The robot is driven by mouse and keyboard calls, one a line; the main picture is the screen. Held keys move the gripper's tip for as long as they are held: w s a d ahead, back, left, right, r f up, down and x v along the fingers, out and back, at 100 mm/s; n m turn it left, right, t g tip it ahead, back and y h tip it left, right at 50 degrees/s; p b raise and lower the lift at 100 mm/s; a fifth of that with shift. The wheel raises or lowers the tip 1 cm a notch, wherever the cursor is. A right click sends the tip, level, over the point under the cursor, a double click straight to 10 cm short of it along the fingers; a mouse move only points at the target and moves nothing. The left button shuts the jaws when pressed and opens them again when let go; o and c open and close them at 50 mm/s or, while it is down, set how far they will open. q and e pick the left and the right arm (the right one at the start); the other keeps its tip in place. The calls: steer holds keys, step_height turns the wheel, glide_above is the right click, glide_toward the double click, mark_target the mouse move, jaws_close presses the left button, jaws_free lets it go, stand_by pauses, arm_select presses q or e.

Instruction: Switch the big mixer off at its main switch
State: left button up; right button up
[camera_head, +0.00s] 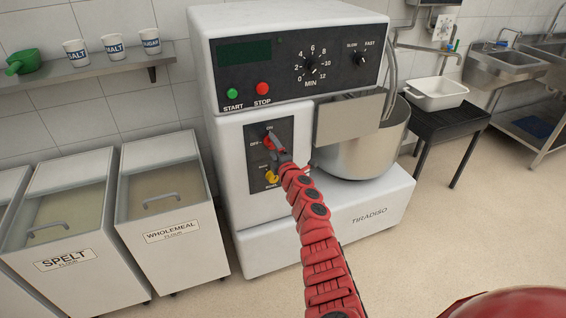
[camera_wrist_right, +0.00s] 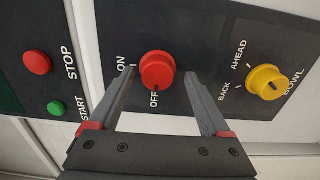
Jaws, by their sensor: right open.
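The big mixer (camera_head: 235,165) is white with a dark control panel and a steel bowl. Its red main switch (camera_head: 267,142) is a round knob on the small dark plate, with ON above and OFF to the left in the head view. In the right wrist view the red knob (camera_wrist_right: 157,67) shows fully, and a dark mark on its edge faces the OFF label. My right gripper (camera_head: 274,144) is at the switch and partly covers it. In the wrist view the right gripper (camera_wrist_right: 160,75) is open, one finger on each side of the knob; contact cannot be told. My left gripper is not in view.
A yellow bowl knob (camera_head: 271,178) sits below the switch. Green START (camera_head: 232,93) and red STOP (camera_head: 263,88) buttons are above. Flour bins (camera_head: 165,195) stand left of the mixer. A black stand (camera_head: 455,121) with a white tray (camera_head: 436,105) is right. Floor is clear at right.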

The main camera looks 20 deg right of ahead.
steer(key=shift+s+r+p, duration=0.15)
steer(key=shift+s+p, duration=0.15)
steer(key=shift+s, duration=0.15)
steer(key=s+p, duration=0.3)
steer(key=s, duration=1.3)
steer(key=shift+d, duration=0.25)
steer(key=shift+a, duration=0.1)
